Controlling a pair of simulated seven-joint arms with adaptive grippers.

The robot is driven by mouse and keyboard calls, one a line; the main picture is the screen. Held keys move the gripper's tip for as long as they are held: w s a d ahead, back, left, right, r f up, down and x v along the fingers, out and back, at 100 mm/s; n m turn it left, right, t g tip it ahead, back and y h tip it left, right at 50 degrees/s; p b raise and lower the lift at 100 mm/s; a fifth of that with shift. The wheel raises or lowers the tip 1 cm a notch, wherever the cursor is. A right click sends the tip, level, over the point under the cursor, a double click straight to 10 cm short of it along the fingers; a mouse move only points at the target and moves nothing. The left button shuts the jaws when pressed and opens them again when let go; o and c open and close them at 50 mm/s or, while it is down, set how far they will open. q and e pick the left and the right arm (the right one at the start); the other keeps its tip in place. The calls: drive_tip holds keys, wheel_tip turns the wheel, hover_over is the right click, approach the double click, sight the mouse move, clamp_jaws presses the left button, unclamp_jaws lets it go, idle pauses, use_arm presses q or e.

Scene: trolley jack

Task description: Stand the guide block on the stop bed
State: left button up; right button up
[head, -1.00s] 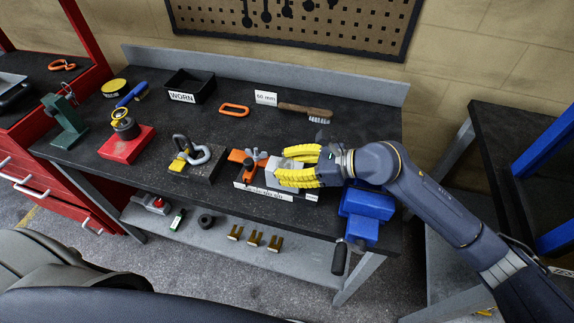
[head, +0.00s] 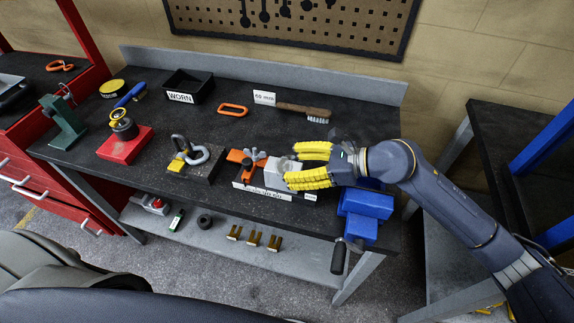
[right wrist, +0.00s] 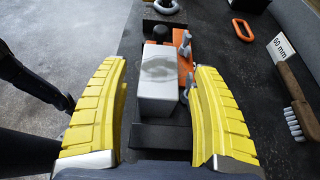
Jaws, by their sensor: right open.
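The guide block (head: 277,174), a pale grey box, sits on the dark stop bed beside the orange stop (head: 240,158). In the right wrist view the block (right wrist: 158,80) rests with its long side along the orange piece, and the black stop bed (right wrist: 165,136) shows bare on the near side. My right gripper (head: 291,166) is open, with yellow ribbed fingers. Its fingertips are to the right of the block and stand apart from it, one on each side in the wrist view. The block's underside is hidden. My left gripper is not in view.
A blue vise (head: 362,210) with a crank stands right of the bed, under my right arm. A wire brush (head: 303,111) and a 60 mm card (head: 264,98) lie behind. A block with a shackle (head: 192,160) is to the left.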

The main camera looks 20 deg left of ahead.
drive_tip(key=v, duration=0.9)
